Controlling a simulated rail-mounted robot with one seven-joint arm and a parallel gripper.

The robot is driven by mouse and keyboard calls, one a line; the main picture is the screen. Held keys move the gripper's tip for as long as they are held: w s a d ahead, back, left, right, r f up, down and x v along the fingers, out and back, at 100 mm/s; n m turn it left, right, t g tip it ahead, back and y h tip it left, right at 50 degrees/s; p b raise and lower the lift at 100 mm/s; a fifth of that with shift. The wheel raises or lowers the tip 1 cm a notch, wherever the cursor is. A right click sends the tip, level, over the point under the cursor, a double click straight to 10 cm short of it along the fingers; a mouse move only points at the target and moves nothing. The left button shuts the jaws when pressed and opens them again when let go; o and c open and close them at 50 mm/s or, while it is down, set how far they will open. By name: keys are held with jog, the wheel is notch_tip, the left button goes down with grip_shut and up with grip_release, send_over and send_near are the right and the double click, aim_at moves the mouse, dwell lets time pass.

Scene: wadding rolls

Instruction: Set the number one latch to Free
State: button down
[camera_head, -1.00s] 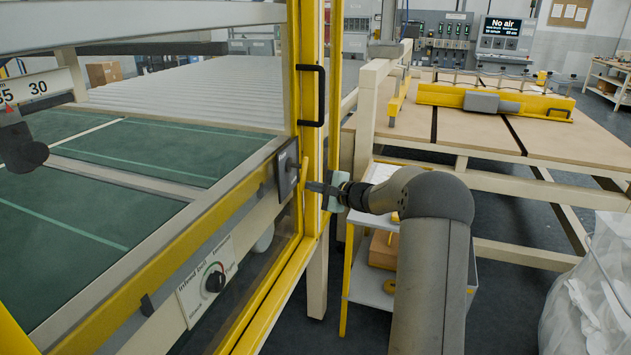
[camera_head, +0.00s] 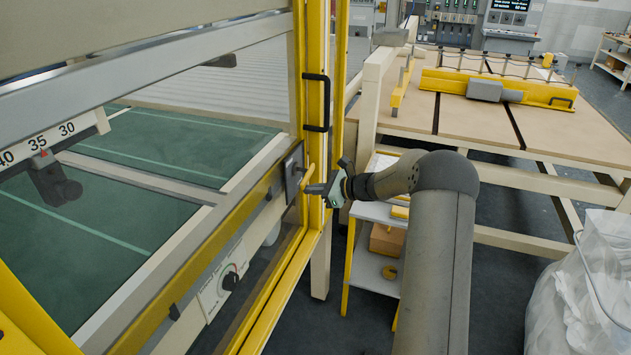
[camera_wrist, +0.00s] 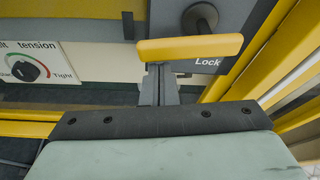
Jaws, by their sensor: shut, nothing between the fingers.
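The latch is a dark plate (camera_head: 293,172) on the yellow-edged rail beside the door post, with a yellow handle (camera_head: 307,180). In the wrist view the yellow handle (camera_wrist: 190,48) lies nearly level across the dark plate (camera_wrist: 178,18), with a keyhole-like round part above it and the word "Lock" below its right part. No latch number or "Free" mark is readable. My gripper (camera_head: 316,188) is at the handle. In the wrist view my gripper (camera_wrist: 158,72) has its fingers together, just below the handle's left half. Whether they touch it I cannot tell.
A tension dial (camera_head: 229,281) sits on the beam left of the latch. The yellow door post (camera_head: 318,120) with a black pull handle (camera_head: 317,102) stands close beside my gripper. A small shelf (camera_head: 375,215) is behind my arm, and a clear bag (camera_head: 578,285) stands at right.

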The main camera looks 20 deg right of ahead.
jog(key=shift+s+a+r+m+p, duration=0.1)
jog(key=shift+s+r+m+p, duration=0.05)
jog(key=shift+r+m+p, duration=0.3)
dwell(0.6)
jog(key=s+d+b, duration=0.4)
jog(key=s+d, duration=0.2)
jog(key=d, duration=0.1)
jog(key=shift+f, duration=0.25)
jog(key=shift+d, duration=0.1)
dwell(0.4)
